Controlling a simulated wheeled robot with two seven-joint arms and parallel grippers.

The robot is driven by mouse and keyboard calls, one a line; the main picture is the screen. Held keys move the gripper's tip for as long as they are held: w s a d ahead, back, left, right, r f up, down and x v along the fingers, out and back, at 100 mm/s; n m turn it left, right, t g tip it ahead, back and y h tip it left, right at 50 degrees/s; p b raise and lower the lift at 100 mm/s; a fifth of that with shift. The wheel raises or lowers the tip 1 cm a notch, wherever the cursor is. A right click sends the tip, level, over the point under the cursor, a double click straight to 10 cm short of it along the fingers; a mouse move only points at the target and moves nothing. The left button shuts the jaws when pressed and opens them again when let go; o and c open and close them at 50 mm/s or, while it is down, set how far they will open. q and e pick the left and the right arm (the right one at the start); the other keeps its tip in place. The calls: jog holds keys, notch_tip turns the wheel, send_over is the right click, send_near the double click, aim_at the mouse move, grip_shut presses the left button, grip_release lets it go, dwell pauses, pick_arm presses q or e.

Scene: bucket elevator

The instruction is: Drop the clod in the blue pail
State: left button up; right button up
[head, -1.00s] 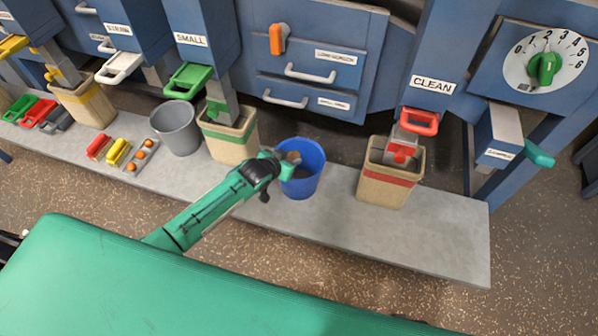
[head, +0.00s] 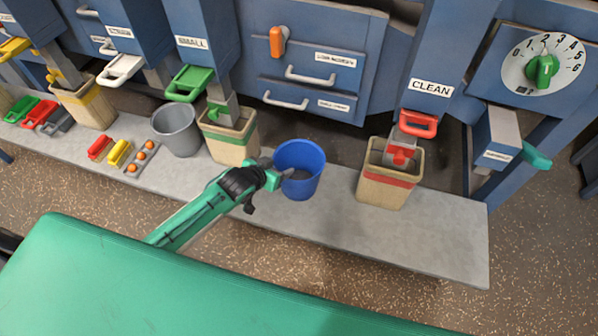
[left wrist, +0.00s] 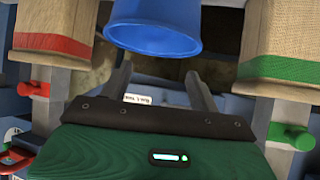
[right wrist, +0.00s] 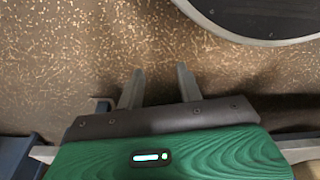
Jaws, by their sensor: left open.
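The blue pail (head: 316,182) stands upright on the grey ledge. It also shows at the top of the left wrist view (left wrist: 155,38). My left gripper (head: 279,170) is at the pail's left rim, and I cannot tell whether it touches it. In the left wrist view its fingers (left wrist: 162,88) are apart with nothing between them. No clod shows in the gripper. A dull grey-brown patch shows low inside the pail; I cannot clearly tell whether it is the clod. My right gripper (right wrist: 160,88) has its fingers apart and empty above the speckled floor.
A green-marked bin (head: 231,151) and a grey pail (head: 177,131) stand left of the blue pail. A red-marked bin (head: 384,191) stands to the right under the CLEAN chute (head: 432,88). The ledge (head: 438,225) is bare at its right end. A green padded surface (head: 150,275) fills the foreground.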

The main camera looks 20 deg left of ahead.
pick_arm(q)
jog(key=v, duration=0.6)
pick_arm(e)
jog(key=shift+s+d+f, duration=0.2)
jog(key=shift+s+f, duration=0.15)
jog(key=shift+f, duration=0.35)
jog(key=shift+s, duration=0.1)
